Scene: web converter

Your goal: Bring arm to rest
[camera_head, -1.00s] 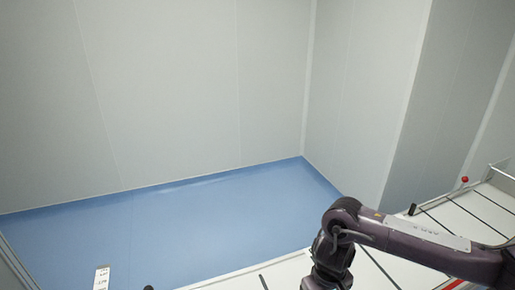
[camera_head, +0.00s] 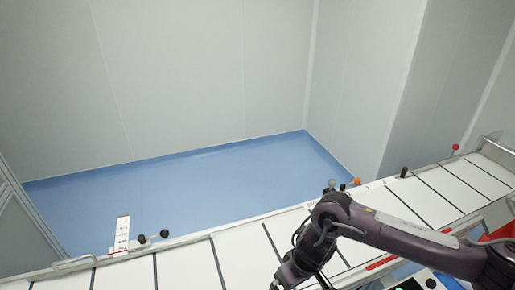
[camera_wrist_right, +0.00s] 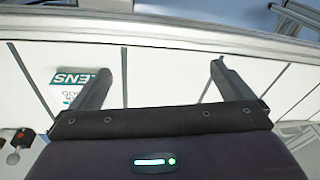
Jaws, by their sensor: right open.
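My right arm (camera_head: 400,240) comes in from the right in the head view, dark purple, and bends down over the white panelled surface. Its lower end is cut off by the bottom edge of that view. In the right wrist view my right gripper (camera_wrist_right: 165,58) has its two dark fingers spread wide apart, with nothing between them. White panels lie beyond the fingers. My left arm and gripper do not show.
A long white surface (camera_head: 185,265) with dark gaps crosses the front. Black, orange and red knobs (camera_head: 455,148) stand along its far edge. A white label plate (camera_head: 122,230) stands at the left. Blue floor (camera_head: 180,190) and grey walls lie behind. Green lettering (camera_wrist_right: 85,88) shows near the left finger.

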